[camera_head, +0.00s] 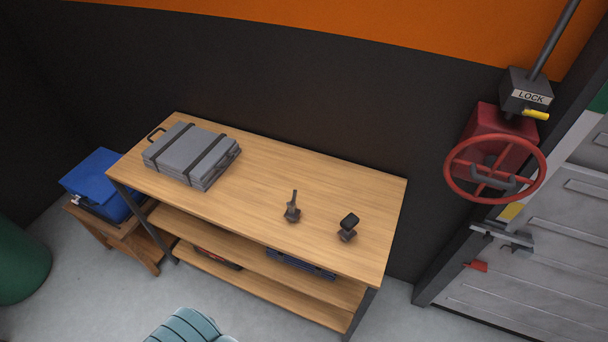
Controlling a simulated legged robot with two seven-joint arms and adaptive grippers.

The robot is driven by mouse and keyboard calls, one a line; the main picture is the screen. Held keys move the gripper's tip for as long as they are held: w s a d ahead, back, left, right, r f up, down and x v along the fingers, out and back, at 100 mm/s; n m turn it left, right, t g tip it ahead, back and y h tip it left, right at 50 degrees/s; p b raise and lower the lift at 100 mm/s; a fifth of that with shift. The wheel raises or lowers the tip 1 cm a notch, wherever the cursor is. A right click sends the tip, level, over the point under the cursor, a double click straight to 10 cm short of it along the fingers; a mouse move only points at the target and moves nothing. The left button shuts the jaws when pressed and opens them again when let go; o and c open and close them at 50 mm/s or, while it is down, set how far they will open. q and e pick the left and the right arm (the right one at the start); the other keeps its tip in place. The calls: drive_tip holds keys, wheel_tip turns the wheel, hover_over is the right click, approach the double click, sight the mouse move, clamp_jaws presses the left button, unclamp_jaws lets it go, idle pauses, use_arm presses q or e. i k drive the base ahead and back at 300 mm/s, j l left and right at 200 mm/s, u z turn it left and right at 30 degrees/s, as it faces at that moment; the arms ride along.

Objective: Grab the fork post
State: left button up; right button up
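Two small dark fittings stand on the wooden top of a workbench (255,205). One fitting (292,211) has a thin upright spike on a wider base. The other fitting (348,228) has a dark block-shaped head on a brownish base and stands to the right, closer to the bench's right end. They stand apart from each other. I cannot tell from this view which of them is the fork post. Neither of my grippers shows in the head view.
A grey strapped case (190,153) lies at the bench's left end. A blue box (98,178) sits on a low wooden stand at left. A teal ribbed object (187,326) shows at the bottom edge. A red valve wheel (495,168) is at right. The bench's middle is clear.

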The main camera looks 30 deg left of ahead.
sight(293, 213)
drive_tip(key=u, duration=1.2)
